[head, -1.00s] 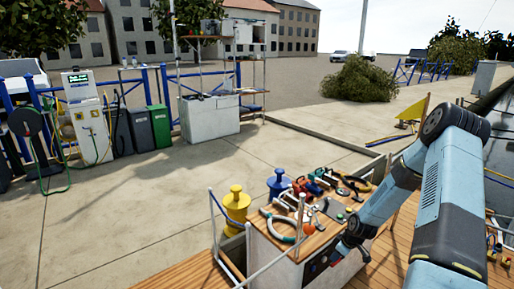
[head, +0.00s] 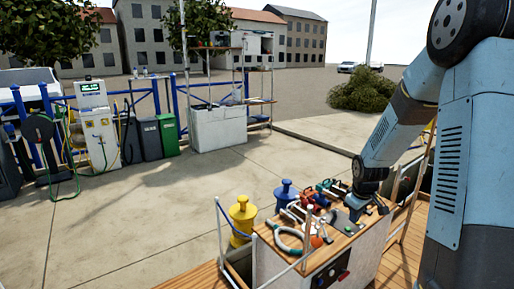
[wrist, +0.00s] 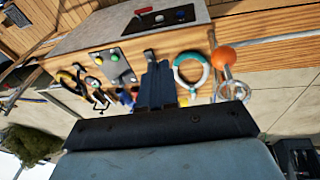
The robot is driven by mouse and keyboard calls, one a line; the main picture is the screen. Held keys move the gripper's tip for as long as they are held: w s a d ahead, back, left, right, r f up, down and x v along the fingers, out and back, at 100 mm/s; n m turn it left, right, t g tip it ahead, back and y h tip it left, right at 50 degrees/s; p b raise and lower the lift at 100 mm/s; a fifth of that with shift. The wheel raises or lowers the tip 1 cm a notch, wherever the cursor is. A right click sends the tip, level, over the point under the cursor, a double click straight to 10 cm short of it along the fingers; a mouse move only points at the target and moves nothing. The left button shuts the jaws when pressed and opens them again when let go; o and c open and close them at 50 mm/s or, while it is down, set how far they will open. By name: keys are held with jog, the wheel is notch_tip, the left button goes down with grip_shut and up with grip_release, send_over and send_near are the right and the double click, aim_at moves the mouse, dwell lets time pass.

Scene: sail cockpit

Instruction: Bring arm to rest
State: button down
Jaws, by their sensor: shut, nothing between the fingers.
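My arm stands at the right of the head view, its upper part large and close to the camera. My gripper (head: 374,207) is at its lower end, near the right end of a wooden-topped console (head: 290,262). In the wrist view my gripper (wrist: 156,72) shows as dark blue fingers, shut together with nothing between them. They point toward the console top, which appears upside down there. Whether the fingertips touch anything cannot be told.
Tools and a ring-shaped handle (head: 287,240) lie on the console top.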

jog(key=s+a+r+m+t, duration=0.1)
jog(key=s+a+r+m, duration=0.15)
jog(key=s+r, duration=0.5)
jog(key=s+a+r+m, duration=0.1)
jog(key=s+a+r, duration=0.3)
jog(key=r, duration=0.6)
jog(key=s+a+r+m+t, duration=0.1)
jog(key=s+r, duration=0.2)
jog(key=s, duration=0.5)
jog(key=s+a+r+m, duration=0.2)
jog(key=s+r, duration=0.2)
jog(key=s, duration=0.4)
jog(key=shift+s+r+t, duration=0.2)
jog(key=shift+s+t, duration=0.15)
jog(key=shift+t, duration=0.05)
